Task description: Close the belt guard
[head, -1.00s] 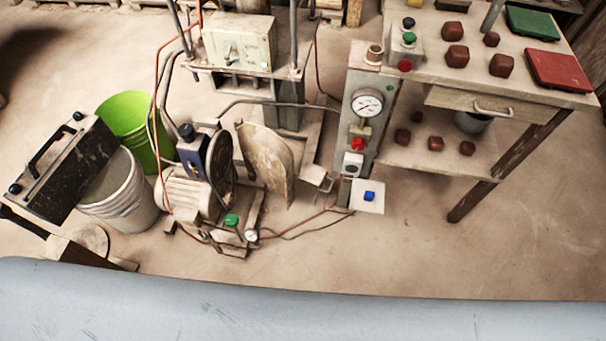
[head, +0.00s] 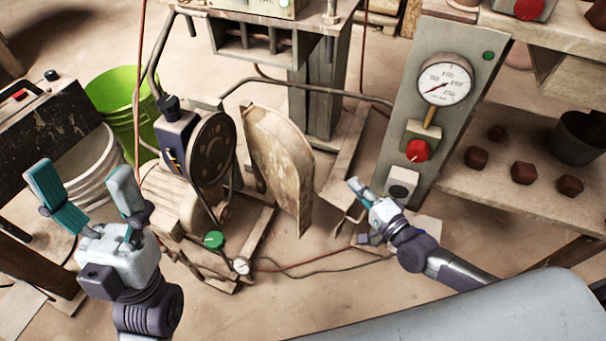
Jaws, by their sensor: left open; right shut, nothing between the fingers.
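The belt guard (head: 280,165) is a worn, pale, curved panel in the middle of the head view. It stands swung out to the right of the motor unit. The round dark pulley (head: 213,148) and its belt are exposed, with a gap between them and the guard. My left gripper (head: 84,190) is open and empty at the left, in front of the white bucket and apart from the guard. My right gripper (head: 357,186) is shut and empty, to the right of the guard, below the gauge panel, and does not appear to touch the guard.
The gauge panel (head: 415,120) with a red knob (head: 416,150) stands at the right. A green bucket (head: 125,115) and a white bucket (head: 85,172) stand at the left. Cables (head: 320,262) lie on the floor. A green knob (head: 213,240) sits on the motor's base.

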